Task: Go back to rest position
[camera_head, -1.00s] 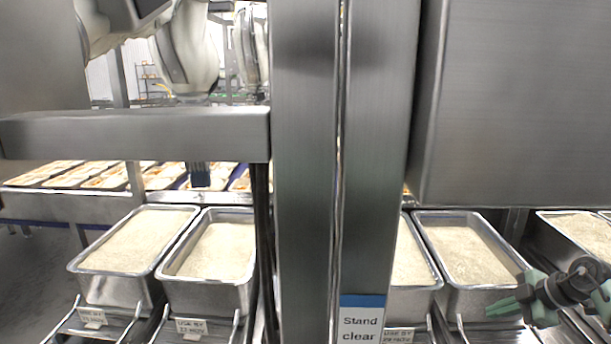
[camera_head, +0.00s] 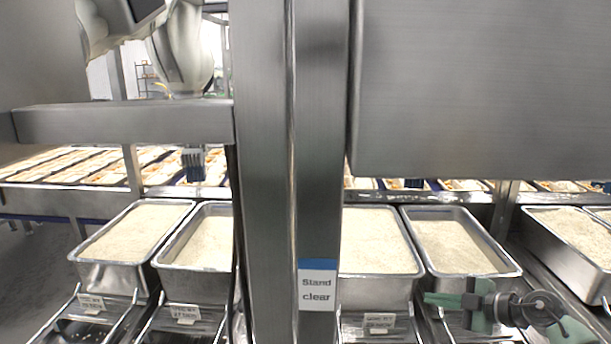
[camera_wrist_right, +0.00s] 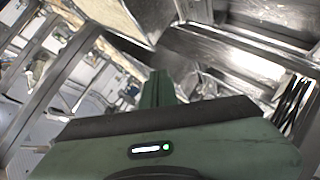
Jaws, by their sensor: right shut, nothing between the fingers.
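My right gripper (camera_head: 428,298) comes in from the lower right in the head view. Its green fingers are shut with nothing between them and point left, in front of a metal pan of rice (camera_head: 408,274). In the right wrist view its green fingers (camera_wrist_right: 157,88) show close together. I cannot tell whether it touches the pan. My left gripper is not in view.
More metal pans of rice stand in a row, including one at far left (camera_head: 92,273) and one at right (camera_head: 568,258). A steel post with a "Stand clear" sign (camera_head: 317,290) blocks the middle. Trays of food (camera_head: 60,172) lie on a line behind.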

